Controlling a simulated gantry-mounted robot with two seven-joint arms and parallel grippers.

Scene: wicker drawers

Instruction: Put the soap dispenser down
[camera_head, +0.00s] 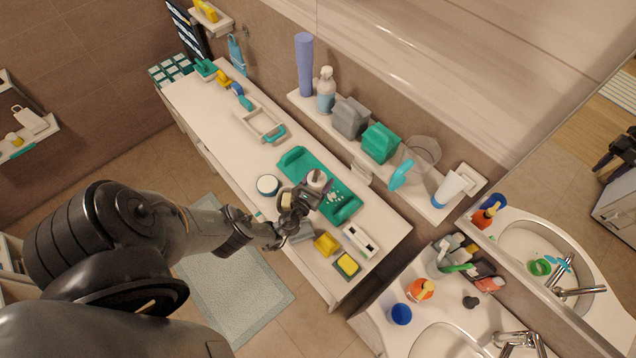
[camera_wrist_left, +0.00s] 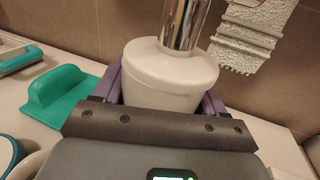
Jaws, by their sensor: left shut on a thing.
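The soap dispenser (camera_wrist_left: 168,75) is a white, rounded container with a shiny metal top, seen upright in the left wrist view. My left gripper (camera_head: 309,188) is shut on it, with purple fingers on both sides of its body. In the head view the dispenser (camera_head: 318,179) shows as a small white shape at the gripper's tip, over the green tray (camera_head: 345,209) on the white counter (camera_head: 218,128). I cannot tell whether its base touches anything. The hand hides its lower part.
A round white jar with a dark blue rim (camera_head: 268,185) stands left of the gripper. Yellow items (camera_head: 326,243) and a white box (camera_head: 361,240) lie to the front right. A wall shelf (camera_head: 415,203) with bottles runs behind. The counter's front left is fairly clear.

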